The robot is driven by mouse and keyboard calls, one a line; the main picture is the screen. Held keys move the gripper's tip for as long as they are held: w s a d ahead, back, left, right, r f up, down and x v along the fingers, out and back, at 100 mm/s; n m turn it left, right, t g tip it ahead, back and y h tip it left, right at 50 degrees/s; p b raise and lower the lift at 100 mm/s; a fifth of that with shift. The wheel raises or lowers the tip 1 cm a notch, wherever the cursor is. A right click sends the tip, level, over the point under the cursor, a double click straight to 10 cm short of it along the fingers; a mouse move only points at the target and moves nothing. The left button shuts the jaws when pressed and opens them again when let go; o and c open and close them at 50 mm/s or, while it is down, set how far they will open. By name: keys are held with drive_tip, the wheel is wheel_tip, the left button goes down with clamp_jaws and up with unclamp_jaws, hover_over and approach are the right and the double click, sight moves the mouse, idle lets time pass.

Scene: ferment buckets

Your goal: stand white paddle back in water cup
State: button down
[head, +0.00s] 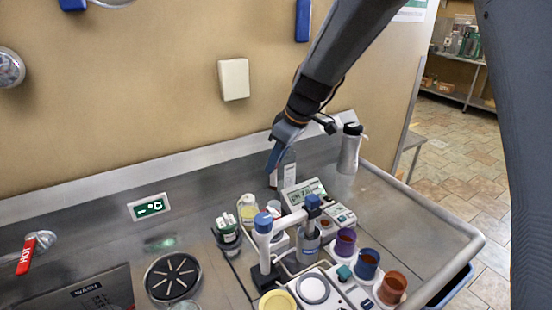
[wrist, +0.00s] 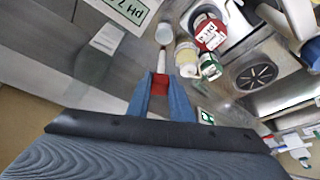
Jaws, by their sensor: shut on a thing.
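My gripper (wrist: 160,92) has blue fingers closed on a red part of a slim piece with a white end, which I take to be the white paddle (wrist: 161,64). Its white end points away from the fingers, toward a small pale cup (wrist: 164,34), probably the water cup. In the wrist view the tip appears just short of the cup; I cannot tell its height above the rim. In the head view my gripper (head: 273,166) is above the back of the counter, and the pale cup (head: 274,206) appears below it. The paddle is hard to make out there.
A white-labelled bottle (head: 288,171) stands close behind the gripper. A pH meter (head: 304,192), a yellow-topped jar (head: 247,209), a blue-and-white stand (head: 264,243) and coloured cups (head: 367,264) crowd the counter. A flask (head: 350,149) stands at the back right. The right counter surface is bare.

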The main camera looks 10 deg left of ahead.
sight(275, 173)
drive_tip(key=shift+f+b, duration=1.05)
drive_tip(key=shift+f, duration=1.25)
wheel_tip(275, 173, down, 6)
drive_tip(key=b, duration=0.6)
drive_tip(key=shift+r, duration=0.15)
drive_tip(key=c, duration=1.5)
unclamp_jaws()
drive_tip(key=shift+o, duration=0.5)
drive_tip(key=o, duration=0.4)
drive_tip(key=shift+r+p, duration=1.45)
drive_tip(key=shift+r, duration=1.6)
